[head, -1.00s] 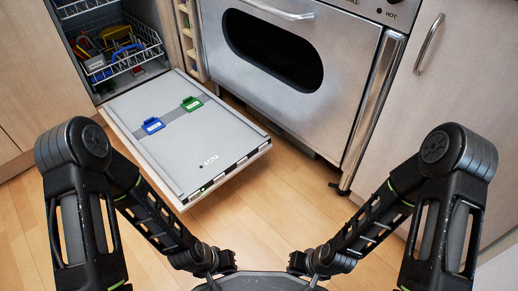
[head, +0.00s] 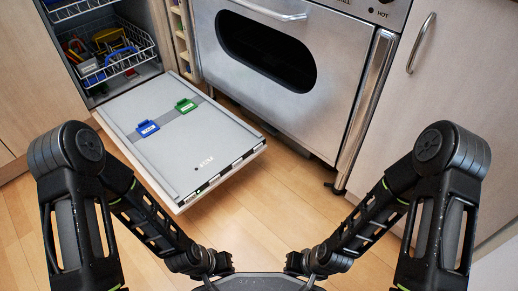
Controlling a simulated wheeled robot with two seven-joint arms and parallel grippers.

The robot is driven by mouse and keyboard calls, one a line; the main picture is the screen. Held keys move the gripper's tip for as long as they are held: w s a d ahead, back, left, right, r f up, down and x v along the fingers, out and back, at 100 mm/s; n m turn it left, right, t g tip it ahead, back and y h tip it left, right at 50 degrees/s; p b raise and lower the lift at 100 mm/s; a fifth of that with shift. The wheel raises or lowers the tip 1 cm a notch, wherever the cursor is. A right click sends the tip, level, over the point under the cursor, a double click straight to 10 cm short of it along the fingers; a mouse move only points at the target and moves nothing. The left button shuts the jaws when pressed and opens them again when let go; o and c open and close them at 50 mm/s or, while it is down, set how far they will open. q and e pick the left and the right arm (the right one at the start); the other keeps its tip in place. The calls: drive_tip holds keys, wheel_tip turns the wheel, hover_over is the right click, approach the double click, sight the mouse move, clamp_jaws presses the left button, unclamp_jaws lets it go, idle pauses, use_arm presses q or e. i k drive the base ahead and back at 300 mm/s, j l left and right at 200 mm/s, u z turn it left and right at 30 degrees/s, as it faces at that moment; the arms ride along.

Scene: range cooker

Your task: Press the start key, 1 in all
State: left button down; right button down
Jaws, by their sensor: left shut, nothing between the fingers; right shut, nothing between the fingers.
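An open dishwasher door (head: 205,140) lies folded down at left centre, its inner face up. Small pale keys (head: 214,181) sit in a dark strip along its near right edge. A small green light shows near the strip's lower left end. The key labels are too small to read, so I cannot tell which is the start key. My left gripper (head: 212,275) and my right gripper (head: 309,276) are low at the bottom of the view, shut and empty. Both are well short of the door, and their fingertips are hardly visible.
A steel range cooker (head: 345,75) is behind, with a cabinet (head: 455,90) at right. The wooden floor (head: 270,215) before me is clear.

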sight(260, 147)
drive_tip(key=l+z, duration=0.95)
